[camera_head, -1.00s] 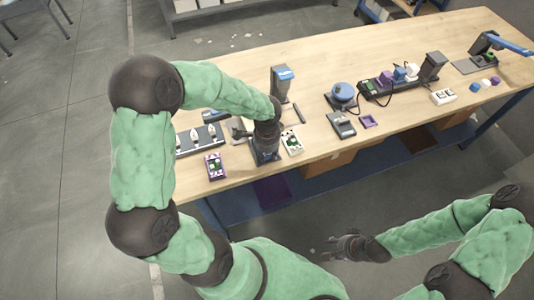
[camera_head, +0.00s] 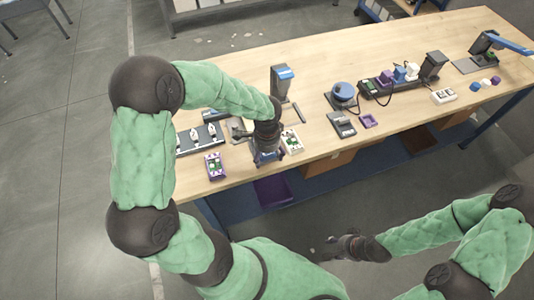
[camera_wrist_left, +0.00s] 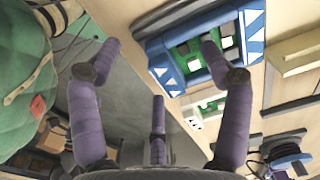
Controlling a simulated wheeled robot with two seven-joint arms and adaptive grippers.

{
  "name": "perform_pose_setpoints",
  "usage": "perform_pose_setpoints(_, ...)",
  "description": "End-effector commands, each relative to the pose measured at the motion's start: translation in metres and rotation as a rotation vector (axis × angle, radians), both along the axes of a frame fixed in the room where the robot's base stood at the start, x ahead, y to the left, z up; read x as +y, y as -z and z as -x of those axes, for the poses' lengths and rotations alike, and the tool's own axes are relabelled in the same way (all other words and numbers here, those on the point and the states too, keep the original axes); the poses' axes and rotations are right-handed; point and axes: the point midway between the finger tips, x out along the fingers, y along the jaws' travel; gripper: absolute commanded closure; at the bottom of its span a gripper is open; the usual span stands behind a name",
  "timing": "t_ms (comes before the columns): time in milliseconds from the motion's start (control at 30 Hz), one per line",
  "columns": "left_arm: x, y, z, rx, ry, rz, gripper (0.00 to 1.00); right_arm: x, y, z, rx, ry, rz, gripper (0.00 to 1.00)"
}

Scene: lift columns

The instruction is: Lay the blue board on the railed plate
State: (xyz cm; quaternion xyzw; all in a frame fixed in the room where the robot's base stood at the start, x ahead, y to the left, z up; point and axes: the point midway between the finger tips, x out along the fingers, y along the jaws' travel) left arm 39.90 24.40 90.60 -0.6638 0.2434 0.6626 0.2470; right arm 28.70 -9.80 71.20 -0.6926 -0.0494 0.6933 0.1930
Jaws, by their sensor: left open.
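The blue board (camera_wrist_left: 253,38), with white triangle marks and green parts, lies near the table's front edge in the left wrist view. In the head view it (camera_head: 267,158) is mostly hidden under my left gripper (camera_head: 267,154). My left gripper, also in the left wrist view (camera_wrist_left: 158,50), is open. One finger reaches over the board and another hangs over the floor side; I cannot tell whether it touches. A pale plate (camera_head: 238,128), likely the railed plate, lies behind the gripper, partly hidden by my arm. My right gripper (camera_head: 332,246) hangs in front of the table, empty.
A purple board (camera_head: 214,166) lies left of my left gripper and a white board (camera_head: 292,142) close on its right. A blue-topped stand (camera_head: 283,82) rises behind. A blue round device (camera_head: 343,93) stands further right.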

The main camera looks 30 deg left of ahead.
Motion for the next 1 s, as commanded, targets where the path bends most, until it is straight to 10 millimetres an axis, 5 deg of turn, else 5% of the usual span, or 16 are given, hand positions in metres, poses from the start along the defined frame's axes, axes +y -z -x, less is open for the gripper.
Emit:
perform_pose_setpoints(333,0.000,-0.005,0.000,0.000,0.000,0.000,0.21,0.000,-0.004,0.000,0.000,0.000,0.000,0.60)
perform_pose_setpoints(1000,0.000,-0.046,0.000,-0.001,0.000,0.000,0.21,0.000,-0.037,0.000,0.000,0.000,0.000,0.60)
